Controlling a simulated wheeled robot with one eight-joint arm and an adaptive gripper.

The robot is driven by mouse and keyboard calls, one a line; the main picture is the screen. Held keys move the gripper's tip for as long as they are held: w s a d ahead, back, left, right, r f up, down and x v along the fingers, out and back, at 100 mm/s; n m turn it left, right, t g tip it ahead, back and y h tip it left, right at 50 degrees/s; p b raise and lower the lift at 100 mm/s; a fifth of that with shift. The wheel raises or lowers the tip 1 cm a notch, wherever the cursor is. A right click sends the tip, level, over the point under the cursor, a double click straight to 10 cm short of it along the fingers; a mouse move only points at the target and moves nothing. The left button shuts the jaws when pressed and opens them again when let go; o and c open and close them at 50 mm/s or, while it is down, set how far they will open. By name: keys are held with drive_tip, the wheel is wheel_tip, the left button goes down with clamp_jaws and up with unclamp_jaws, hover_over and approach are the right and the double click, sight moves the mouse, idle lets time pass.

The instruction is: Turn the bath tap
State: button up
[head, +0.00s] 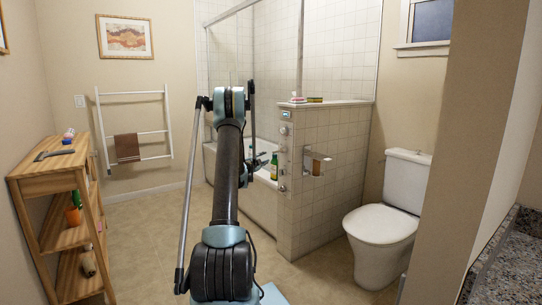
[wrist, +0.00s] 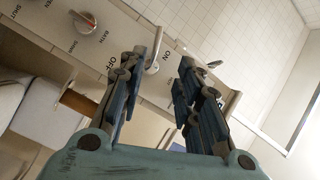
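In the wrist view a pale panel lies tilted. A metal lever (wrist: 154,62) stands between the words OFF and ON. I cannot tell for certain which fitting is the bath tap. My gripper (wrist: 162,66) is open, with its two fingers spread and nothing seen held. The lever shows between the fingers, close to the left one; contact cannot be told. In the head view my arm reaches to the bath (head: 262,198), and the gripper there is small and partly hidden.
A tiled half wall (head: 325,195) stands right of the bath, with small fittings on its end. A green bottle (head: 274,166) is close to my gripper. A toilet (head: 388,220) is at right, a wooden shelf (head: 62,165) and towel rack (head: 134,93) at left. Floor between is clear.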

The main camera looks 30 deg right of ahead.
sight(274, 152)
drive_tip(key=x, duration=1.7)
drive_tip(key=shift+w+d+f, duration=0.15)
drive_tip(key=shift+w+f, duration=0.05)
clamp_jaws()
